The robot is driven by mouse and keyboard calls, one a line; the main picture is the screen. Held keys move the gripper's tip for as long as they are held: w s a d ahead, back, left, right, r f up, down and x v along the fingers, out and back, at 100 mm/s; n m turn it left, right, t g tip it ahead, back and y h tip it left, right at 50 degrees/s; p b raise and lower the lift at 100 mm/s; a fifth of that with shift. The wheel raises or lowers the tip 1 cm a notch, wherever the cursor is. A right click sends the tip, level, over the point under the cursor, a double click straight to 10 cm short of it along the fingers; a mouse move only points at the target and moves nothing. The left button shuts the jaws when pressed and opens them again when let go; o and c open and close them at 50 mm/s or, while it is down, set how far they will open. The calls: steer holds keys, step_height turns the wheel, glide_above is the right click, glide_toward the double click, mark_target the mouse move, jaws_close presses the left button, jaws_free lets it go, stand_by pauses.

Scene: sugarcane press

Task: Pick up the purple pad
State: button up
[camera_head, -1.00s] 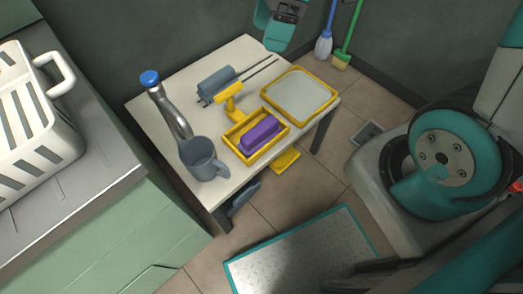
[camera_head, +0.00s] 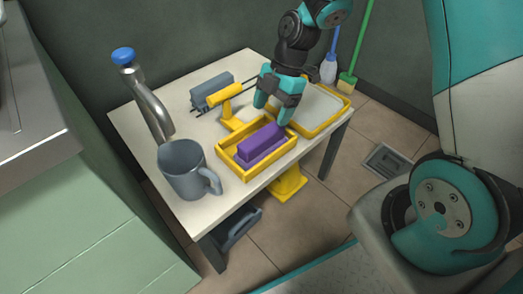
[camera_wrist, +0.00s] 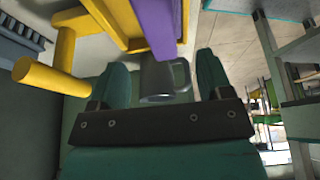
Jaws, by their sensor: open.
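The purple pad (camera_head: 262,143) is a long block lying in a yellow tray (camera_head: 231,168) on the small white table (camera_head: 205,195). My gripper (camera_head: 273,106) is open and empty, above and just behind the pad's far end in the head view. In the wrist view, the pad (camera_wrist: 157,25) shows at the top centre, beyond the gap between my two teal fingers (camera_wrist: 160,75). The pad looks apart from both fingers. Its lower part is hidden by the tray walls.
A yellow-rimmed tray (camera_head: 330,118) lies at the right, partly hidden by my gripper. A grey tool (camera_head: 212,91) lies at the back.

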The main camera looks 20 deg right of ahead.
mark_target(262, 135)
steer(key=b+x, duration=0.3)
steer(key=x, duration=0.5)
steer(key=shift+a, duration=0.15)
steer(key=shift+r, duration=0.1)
steer(key=c, duration=1.1)
steer(key=shift+c, duration=0.2)
step_height(262, 135, up, 20)
steer(key=p, duration=0.7)
